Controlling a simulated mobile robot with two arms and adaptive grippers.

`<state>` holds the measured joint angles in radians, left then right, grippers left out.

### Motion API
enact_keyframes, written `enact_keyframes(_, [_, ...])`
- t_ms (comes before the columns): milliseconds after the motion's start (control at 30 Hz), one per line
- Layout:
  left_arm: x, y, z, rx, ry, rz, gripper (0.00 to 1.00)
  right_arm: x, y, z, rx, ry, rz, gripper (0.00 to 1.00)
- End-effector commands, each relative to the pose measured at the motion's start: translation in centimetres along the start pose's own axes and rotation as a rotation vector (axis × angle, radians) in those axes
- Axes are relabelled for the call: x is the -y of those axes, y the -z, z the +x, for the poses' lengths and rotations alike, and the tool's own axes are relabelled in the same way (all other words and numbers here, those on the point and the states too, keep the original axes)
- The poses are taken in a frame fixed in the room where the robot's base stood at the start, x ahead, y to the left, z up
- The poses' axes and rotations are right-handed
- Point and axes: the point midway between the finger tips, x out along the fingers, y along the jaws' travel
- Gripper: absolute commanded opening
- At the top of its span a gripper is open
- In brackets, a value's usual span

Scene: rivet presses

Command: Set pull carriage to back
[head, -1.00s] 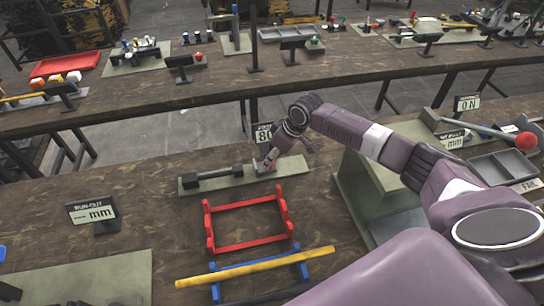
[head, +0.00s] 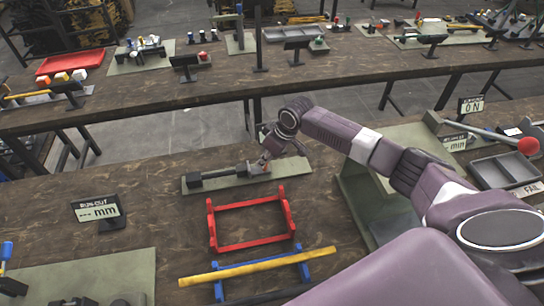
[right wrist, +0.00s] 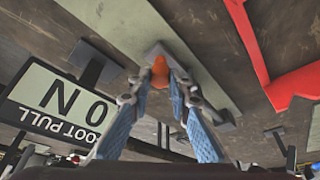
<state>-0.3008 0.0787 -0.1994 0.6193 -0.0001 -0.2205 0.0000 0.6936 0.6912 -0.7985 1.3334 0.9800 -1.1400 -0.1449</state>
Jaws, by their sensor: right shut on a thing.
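The pull carriage is a small grey block (head: 256,171) on a long pale green base plate (head: 215,183), beside a black bar (head: 212,177) that extends to its left. My right gripper (head: 264,164) reaches down onto it and mostly hides it. In the right wrist view, the fingers (right wrist: 161,80) are closed around an orange knob (right wrist: 160,69) on the grey carriage (right wrist: 166,50). A display beside the plate (right wrist: 55,103) reads 0 N, with its label partly cut off. My left gripper is not in view.
A red frame (head: 250,246) stands in front of the plate, with a yellow bar (head: 255,267) on blue supports nearer. A run-out display (head: 97,212) is at left. A green stand (head: 365,190) and grey tray (head: 497,172) are at right.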

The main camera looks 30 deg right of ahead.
Motion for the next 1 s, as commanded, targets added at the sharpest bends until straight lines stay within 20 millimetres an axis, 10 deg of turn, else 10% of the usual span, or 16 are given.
enact_keyframes(167, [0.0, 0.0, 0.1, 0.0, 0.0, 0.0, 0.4, 0.4, 0.4, 0.0, -0.01, 0.008, -0.002, 0.0])
enact_keyframes(200, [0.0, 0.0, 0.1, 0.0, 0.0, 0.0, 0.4, 0.5, 0.4, 0.0, -0.011, 0.008, -0.002, 0.22])
enact_keyframes(333, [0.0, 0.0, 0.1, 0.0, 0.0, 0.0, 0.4, 0.4, 0.4, 0.0, -0.01, 0.008, -0.002, 0.35])
enact_keyframes(667, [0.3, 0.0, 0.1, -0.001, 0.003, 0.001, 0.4, 0.2, 0.2, -0.3, -0.008, 0.004, -0.001, 0.35])
enact_keyframes(1000, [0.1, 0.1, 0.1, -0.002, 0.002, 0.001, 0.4, 0.2, 0.3, -6.2, -0.009, 0.002, -0.004, 0.35])
